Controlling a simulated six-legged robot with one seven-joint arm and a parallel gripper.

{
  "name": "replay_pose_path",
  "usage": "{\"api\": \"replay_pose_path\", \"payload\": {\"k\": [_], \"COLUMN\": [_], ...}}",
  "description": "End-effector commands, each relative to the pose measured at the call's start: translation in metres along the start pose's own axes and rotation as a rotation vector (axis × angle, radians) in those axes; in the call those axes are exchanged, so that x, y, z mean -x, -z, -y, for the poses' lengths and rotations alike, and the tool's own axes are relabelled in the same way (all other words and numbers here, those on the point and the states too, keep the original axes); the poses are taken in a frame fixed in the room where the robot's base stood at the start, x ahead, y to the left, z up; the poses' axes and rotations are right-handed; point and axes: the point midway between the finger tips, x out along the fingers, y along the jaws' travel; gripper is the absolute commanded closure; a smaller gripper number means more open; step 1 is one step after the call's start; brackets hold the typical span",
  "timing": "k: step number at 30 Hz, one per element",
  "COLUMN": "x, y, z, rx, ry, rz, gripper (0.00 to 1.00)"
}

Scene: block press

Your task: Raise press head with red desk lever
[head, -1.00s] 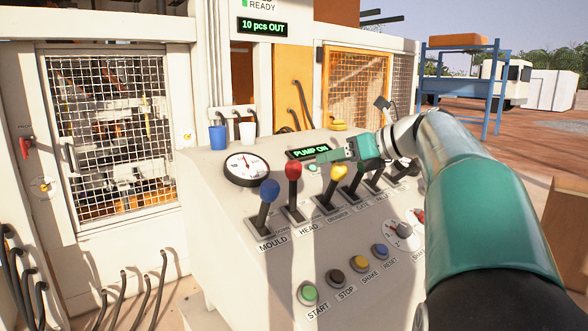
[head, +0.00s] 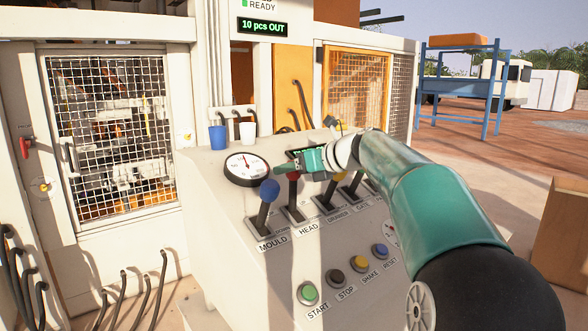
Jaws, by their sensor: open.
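The red-knobbed lever (head: 294,196) labelled HEAD stands in its slot on the sloping control desk (head: 220,262). Its red knob is largely hidden behind my gripper.
The blue-knobbed MOULD lever (head: 266,203) stands close left of the HEAD lever. The yellow DRAWER lever (head: 330,193) is close right, partly under my arm. A gauge (head: 246,169) lies behind, with blue (head: 217,137) and white (head: 248,132) cups on the desk's back edge.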

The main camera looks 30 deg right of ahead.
Motion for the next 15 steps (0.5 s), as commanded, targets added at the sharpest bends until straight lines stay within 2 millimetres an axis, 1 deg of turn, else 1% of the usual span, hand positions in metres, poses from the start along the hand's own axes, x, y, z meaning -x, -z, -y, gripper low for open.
{"api": "replay_pose_path", "payload": {"k": [1, 2, 3, 5, 6, 10, 15], "x": [0.0001, 0.0002, 0.0002, 0.0003, 0.0003, 0.0004, 0.0034], "y": [0.0, 0.0, 0.0, 0.0, 0.0, 0.0, 0.0018], "z": [0.0, 0.0001, 0.0001, 0.0001, 0.0001, 0.0001, -0.0007], "rx": [0.0, 0.0, 0.0, 0.0, 0.0, -0.001, -0.001], "ry": [0.0, 0.0, 0.0, 0.0, 0.0, 0.0, 0.001], "rz": [0.0, 0.0, 0.0, 0.0, 0.0, 0.0, -0.001], "gripper": [0.42, 0.46, 0.54, 0.66, 0.74, 0.99, 1.0]}}
